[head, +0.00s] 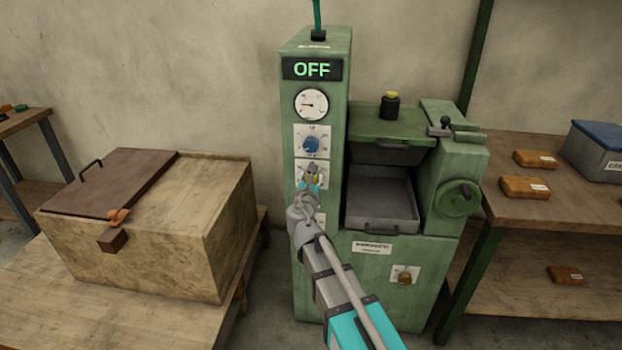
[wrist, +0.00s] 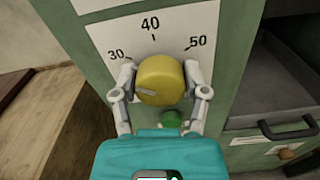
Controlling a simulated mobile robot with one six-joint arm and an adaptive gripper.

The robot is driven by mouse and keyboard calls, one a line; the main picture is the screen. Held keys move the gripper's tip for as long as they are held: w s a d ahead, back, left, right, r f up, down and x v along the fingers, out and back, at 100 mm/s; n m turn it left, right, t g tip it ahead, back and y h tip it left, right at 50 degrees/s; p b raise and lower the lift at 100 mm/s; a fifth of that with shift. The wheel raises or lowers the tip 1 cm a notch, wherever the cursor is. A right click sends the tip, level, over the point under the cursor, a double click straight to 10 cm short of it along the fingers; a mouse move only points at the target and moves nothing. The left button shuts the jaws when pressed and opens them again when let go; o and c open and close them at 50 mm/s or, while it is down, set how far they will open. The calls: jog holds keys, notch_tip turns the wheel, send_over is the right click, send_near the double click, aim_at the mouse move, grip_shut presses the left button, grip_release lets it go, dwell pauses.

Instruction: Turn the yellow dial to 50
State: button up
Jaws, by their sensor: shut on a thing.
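The yellow dial (wrist: 162,78) sits on a white plate (wrist: 120,40) marked 30, 40 and 50 in the wrist view. A grey line on the dial's face lies to its left side, below the 30 mark. My gripper (wrist: 159,72) is shut on the dial, one finger at its left and one at its right. In the head view my gripper (head: 313,174) covers much of the dial on the green machine (head: 320,240). A green round part (wrist: 171,119) shows below the dial, partly hidden by my gripper.
A blue dial (head: 311,145), a gauge (head: 311,104) and a display (head: 312,69) reading OFF are above. A grey tray (head: 380,200) is at the right. A wooden box (head: 190,225) stands left; a shelf table (head: 540,205) stands right.

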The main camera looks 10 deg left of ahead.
jog(key=m, duration=0.6)
jog(key=shift+d, duration=0.1)
jog(key=m, duration=0.5)
jog(key=shift+f+m, duration=0.1)
jog(key=shift+m, duration=0.2)
jog(key=m, duration=0.6)
jog(key=shift+d+f, duration=0.1)
jog(key=shift+f, duration=0.05)
jog(key=m, duration=0.5)
jog(key=shift+m+b, duration=0.3)
jog(key=o, duration=1.1)
jog(key=shift+o, duration=0.2)
